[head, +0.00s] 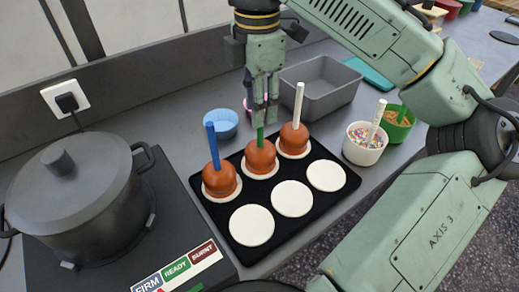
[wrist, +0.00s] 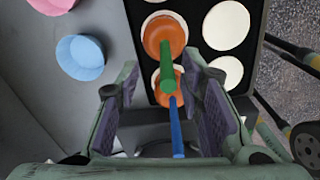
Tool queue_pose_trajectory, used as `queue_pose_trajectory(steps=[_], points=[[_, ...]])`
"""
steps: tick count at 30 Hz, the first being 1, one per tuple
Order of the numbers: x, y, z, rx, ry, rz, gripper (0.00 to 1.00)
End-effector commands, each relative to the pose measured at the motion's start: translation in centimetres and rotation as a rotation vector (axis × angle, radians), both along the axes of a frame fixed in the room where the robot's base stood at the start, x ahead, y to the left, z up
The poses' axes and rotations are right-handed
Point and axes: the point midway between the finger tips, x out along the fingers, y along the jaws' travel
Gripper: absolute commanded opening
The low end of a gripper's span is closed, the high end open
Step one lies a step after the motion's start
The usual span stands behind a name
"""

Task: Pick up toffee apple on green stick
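The toffee apple on the green stick (head: 261,157) stands stick-up on a white disc, in the middle of the back row on a black tray (head: 238,250). Its orange-brown top (wrist: 158,34) and green stick (wrist: 167,76) also show in the wrist view. My gripper (head: 264,114) is above this apple, pointing down, with the upper end of the green stick at its fingertips. In the wrist view my gripper (wrist: 164,70) is open, with its fingers apart on either side of the green stick. Contact with the stick cannot be told.
Beside it stand toffee apples with a blue stick (head: 219,181) and a white stick (head: 293,140). Empty white discs (head: 292,199) fill the front row. A pot (head: 75,190), blue cup (head: 221,124), grey bin (head: 322,88) and sprinkle cup (head: 364,146) stand around the tray.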

Motion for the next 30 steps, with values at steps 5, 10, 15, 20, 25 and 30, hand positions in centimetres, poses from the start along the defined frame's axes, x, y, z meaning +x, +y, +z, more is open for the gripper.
queue_pose_trajectory(steps=[5,10,15,20,25,30], points=[[-0.2,-0.3,-1.3,0.000,0.001,-0.001,0.34],[-0.6,-0.7,-3.9,-0.003,0.001,-0.003,0.34],[-0.6,-0.6,-5.4,0.000,-0.001,-0.002,0.34],[-0.6,-0.6,-5.6,0.000,-0.001,-0.001,0.34],[-0.5,-0.6,-5.5,0.000,-0.001,-0.001,0.27],[-0.5,-0.6,-5.5,0.000,-0.001,-0.001,0.16]])
